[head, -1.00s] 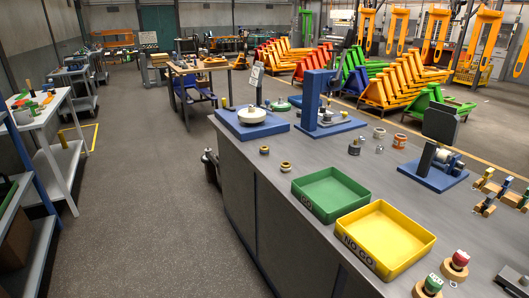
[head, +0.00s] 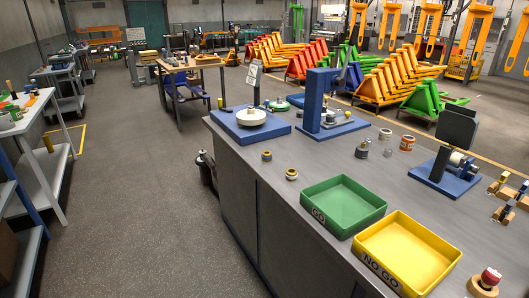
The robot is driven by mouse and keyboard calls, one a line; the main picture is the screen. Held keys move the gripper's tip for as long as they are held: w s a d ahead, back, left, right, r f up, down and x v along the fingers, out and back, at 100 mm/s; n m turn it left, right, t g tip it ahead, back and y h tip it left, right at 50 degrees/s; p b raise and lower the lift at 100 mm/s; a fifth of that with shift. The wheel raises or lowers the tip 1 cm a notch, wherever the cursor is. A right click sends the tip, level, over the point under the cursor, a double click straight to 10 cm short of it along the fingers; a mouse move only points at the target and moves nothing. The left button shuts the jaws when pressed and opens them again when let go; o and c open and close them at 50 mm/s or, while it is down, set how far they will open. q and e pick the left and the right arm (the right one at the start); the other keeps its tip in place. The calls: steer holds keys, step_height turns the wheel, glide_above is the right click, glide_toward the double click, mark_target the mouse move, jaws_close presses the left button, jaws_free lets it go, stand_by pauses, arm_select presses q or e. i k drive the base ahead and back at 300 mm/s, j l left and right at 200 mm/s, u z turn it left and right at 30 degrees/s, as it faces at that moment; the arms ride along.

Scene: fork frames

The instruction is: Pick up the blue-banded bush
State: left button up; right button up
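Two small ring-shaped bushes stand on the grey bench left of the green tray. The farther bush (head: 266,156) has a dark band that may be blue, but it is too small to be sure. The nearer bush (head: 291,174) looks pale with a dark hole. Farther right stand a grey bush with a metal part (head: 362,149), a pale ring (head: 385,134) and an orange-banded ring (head: 407,143). Neither of my grippers is in view.
A green GO tray (head: 343,184) and a yellow NO GO tray (head: 447,254) sit on the grey bench (head: 236,151). A blue press (head: 313,105), a turntable fixture (head: 249,133) and a blue roller fixture (head: 441,183) stand behind. Open floor (head: 125,190) lies left.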

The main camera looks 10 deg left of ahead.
mark_target(266, 154)
steer(key=i+j, duration=0.3)
steer(key=i+j+z, duration=0.15)
steer(key=j, duration=0.4)
steer(key=i+j, duration=0.35)
steer(key=i+j+z, duration=0.1)
steer(key=i+j, duration=0.15)
steer(key=j, duration=0.3)
steer(key=i+j+z, duration=0.1)
steer(key=i+j, duration=0.15)
steer(key=j, duration=0.25)
steer(key=i+j, duration=0.25)
steer(key=j, duration=0.2)
steer(key=i+j+z, duration=0.1)
steer(key=j, duration=0.4)
steer(key=i+j+z, duration=0.1)
steer(key=i+j, duration=0.2)
steer(key=j, duration=0.25)
